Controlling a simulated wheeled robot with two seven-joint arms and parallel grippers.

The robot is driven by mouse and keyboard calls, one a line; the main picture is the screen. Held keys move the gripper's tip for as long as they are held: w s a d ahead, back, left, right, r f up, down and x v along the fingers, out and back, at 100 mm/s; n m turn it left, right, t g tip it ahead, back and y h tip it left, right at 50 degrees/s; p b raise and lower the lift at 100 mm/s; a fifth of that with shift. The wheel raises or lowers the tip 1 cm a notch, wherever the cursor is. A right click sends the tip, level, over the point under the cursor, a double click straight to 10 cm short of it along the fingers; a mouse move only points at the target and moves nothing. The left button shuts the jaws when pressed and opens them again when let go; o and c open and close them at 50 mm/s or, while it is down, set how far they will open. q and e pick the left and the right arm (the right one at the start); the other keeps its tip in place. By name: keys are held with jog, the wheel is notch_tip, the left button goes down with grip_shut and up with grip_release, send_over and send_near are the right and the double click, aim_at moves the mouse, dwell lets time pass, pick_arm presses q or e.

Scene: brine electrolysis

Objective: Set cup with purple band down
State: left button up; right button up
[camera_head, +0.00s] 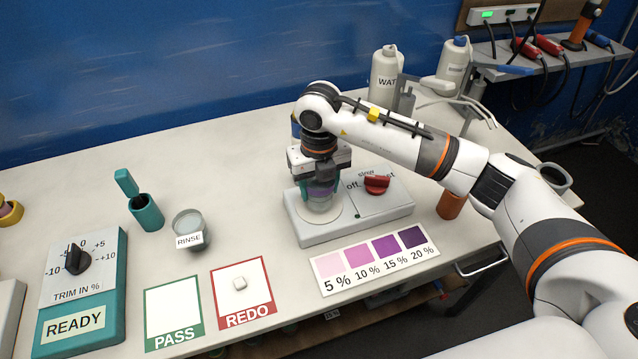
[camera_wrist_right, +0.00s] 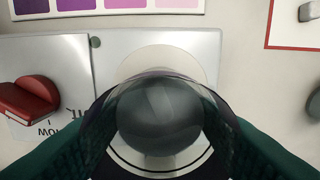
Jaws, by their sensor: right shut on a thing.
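The cup with the purple band (camera_head: 321,202) is clear and upright over the round white disc of the stirrer (camera_head: 388,205). My right gripper (camera_head: 320,183) points down and is shut around the cup. In the right wrist view the cup (camera_wrist_right: 160,118) shows from above, between the dark green finger pads of the gripper (camera_wrist_right: 160,140), with the pale disc beneath. I cannot tell whether its base touches the disc. The band is mostly hidden by the fingers. My left gripper is not in view.
The stirrer's red knob (camera_head: 376,184) is right of the cup. A color card (camera_head: 374,258) lies in front. A RINSE beaker (camera_head: 187,226) and teal holder (camera_head: 146,213) stand left, near the PASS card (camera_head: 173,308) and REDO card (camera_head: 243,291). Bottles (camera_head: 384,75) stand behind.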

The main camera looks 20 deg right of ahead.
jog(key=shift+f, duration=0.25)
jog(key=shift+f, duration=0.1)
jog(key=o, duration=0.7)
jog(key=shift+f, duration=0.1)
jog(key=shift+c, duration=0.2)
jog(key=o, duration=0.4)
jog(key=shift+o, duration=0.2)
jog(key=shift+r, duration=0.35)
notch_tip(320, 180, up, 12)
jog(key=b, duration=0.1)
jog(key=shift+b, duration=0.4)
jog(key=shift+f, duration=0.15)
